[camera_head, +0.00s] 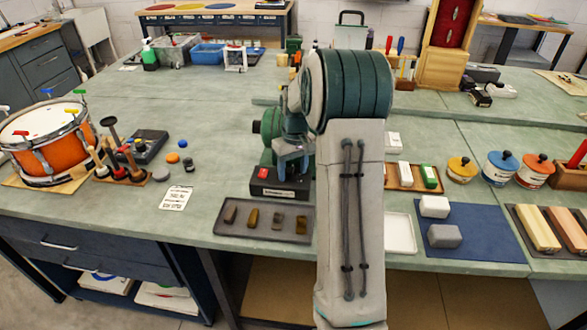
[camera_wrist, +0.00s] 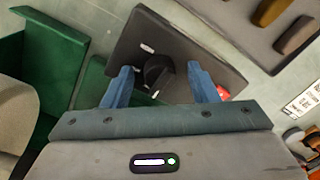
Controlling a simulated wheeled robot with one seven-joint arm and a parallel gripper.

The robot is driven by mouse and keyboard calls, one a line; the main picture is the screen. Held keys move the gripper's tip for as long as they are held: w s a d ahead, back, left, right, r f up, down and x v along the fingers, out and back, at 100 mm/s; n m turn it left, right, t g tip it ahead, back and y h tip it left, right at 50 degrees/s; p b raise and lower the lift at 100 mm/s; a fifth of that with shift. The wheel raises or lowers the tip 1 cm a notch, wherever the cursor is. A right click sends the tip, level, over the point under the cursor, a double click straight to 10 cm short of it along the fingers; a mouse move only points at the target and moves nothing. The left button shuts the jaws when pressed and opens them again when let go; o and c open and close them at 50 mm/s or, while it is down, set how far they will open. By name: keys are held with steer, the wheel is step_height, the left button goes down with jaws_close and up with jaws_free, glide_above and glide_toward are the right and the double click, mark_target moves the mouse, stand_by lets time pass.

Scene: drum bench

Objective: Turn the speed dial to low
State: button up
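The speed dial (camera_wrist: 158,73) is a round black knob on top of a dark control box (camera_wrist: 128,42), with small white marks around it. A red switch (camera_wrist: 222,93) sits near one edge of the box. In the head view the box (camera_head: 272,187) stands at the front of the green machine (camera_head: 272,128). My gripper (camera_wrist: 160,68) is open, with one blue finger on each side of the dial and visible gaps between. In the head view my gripper (camera_head: 292,162) is just above the box. I cannot tell how high the fingertips are, or the dial's setting.
A grey tray (camera_head: 263,232) with several brown blocks lies in front of the box. A label card (camera_head: 176,198) lies to its left. An orange drum (camera_head: 48,140) stands at the far left. White and green blocks (camera_head: 430,176) are right of my arm.

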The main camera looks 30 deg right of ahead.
mark_target(295, 171)
step_height(295, 171, up, 14)
steer(key=shift+d, duration=0.35)
steer(key=shift+f, duration=0.1)
stand_by(0.5)
steer(key=s+a+r+t, duration=0.1)
steer(key=s+a+r, duration=0.1)
steer(key=s+a, duration=0.9)
steer(key=s+a+f+t, duration=0.1)
steer(key=s+a+f, duration=0.1)
steer(key=s, duration=0.5)
steer(key=s+a+f, duration=0.3)
steer(key=s+a, duration=0.1)
steer(key=s, duration=0.3)
steer(key=shift+s+f+m+t+h, duration=0.2)
steer(key=shift+s+m+t+h, duration=0.1)
steer(key=shift+s+m+t, duration=0.1)
